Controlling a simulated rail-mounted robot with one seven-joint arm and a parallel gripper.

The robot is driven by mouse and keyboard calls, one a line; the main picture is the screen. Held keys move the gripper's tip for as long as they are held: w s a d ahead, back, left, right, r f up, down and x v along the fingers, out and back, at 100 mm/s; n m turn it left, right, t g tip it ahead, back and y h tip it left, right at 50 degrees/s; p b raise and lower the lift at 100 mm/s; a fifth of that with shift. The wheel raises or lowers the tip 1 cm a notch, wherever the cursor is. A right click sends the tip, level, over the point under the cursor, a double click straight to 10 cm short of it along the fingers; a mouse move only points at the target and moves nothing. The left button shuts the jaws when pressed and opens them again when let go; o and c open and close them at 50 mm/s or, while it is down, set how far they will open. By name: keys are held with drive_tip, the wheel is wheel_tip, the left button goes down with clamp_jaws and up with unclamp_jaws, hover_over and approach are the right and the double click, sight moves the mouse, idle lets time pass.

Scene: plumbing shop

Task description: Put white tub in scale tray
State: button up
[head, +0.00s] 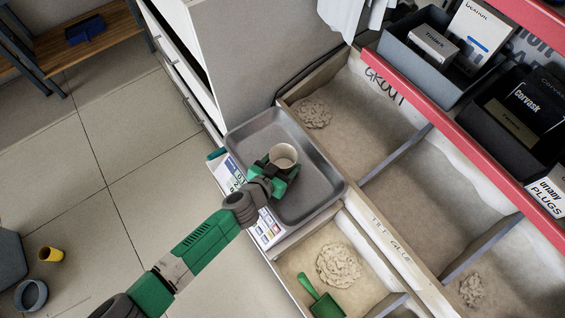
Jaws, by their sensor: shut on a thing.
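The white tub (284,156) looks like a small cream cup with its open top facing up. My green gripper (279,170) is shut on it. The tub shows over the grey scale tray (311,196), near the tray's middle. I cannot tell whether its base touches the tray, as my gripper hides its lower part. The scale's panel with buttons and display (233,177) lies along the tray's left side, partly behind my arm.
Wooden bins with powder heaps (338,265) lie right of and below the scale; one holds a green scoop (321,300). A red shelf edge (450,95) with dark boxes runs at upper right. A yellow cup (51,254) is at lower left. The tray around the tub is bare.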

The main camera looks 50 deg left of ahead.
drive_tip(key=shift+a+f, duration=0.1)
drive_tip(key=o, duration=1)
drive_tip(key=shift+s+r, duration=0.1)
drive_tip(key=shift+r, duration=0.3)
drive_tip(key=p+v, duration=0.6)
drive_tip(key=v, duration=0.5)
drive_tip(key=shift+s, duration=0.4)
